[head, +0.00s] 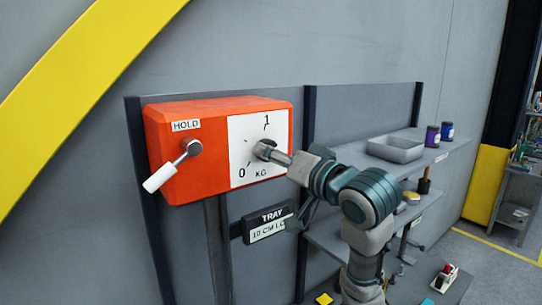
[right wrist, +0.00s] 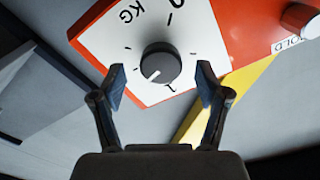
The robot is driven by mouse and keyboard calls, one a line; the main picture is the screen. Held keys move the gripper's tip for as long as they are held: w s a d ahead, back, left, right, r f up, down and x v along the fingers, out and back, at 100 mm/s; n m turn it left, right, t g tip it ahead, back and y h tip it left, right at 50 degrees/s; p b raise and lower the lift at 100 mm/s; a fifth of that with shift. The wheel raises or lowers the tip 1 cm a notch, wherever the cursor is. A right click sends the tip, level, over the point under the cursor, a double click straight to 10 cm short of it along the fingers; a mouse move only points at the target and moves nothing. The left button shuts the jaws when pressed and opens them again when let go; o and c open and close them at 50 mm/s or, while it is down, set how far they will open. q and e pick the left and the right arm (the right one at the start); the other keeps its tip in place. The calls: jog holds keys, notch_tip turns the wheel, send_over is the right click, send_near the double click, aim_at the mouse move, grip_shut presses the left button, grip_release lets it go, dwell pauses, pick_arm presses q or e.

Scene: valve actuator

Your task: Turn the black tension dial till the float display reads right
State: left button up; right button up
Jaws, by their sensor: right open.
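The black tension dial (right wrist: 160,63) is a round dark knob on a white KG scale plate (right wrist: 205,45), with a pale pointer mark toward the lower left in the right wrist view. In the head view the dial (head: 263,147) sits on the plate between the 0 and the 1. My right gripper (right wrist: 161,82) is open, with one finger on each side of the dial and visible gaps to it. In the head view this gripper (head: 283,158) is right in front of the dial and partly covers it. My left gripper is not in view. I cannot identify a float display.
The orange box (head: 185,115) carries a HOLD lever (head: 173,166) with a white handle, left of the plate. A TRAY sign (head: 268,222) hangs below. Shelves at right hold a grey tray (head: 396,149) and cups (head: 439,134). A post (head: 217,250) stands under the box.

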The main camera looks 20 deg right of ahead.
jog(key=v, duration=0.9)
jog(key=shift+d, duration=0.3)
jog(key=shift+s+f, duration=0.1)
jog(key=shift+a, duration=0.15)
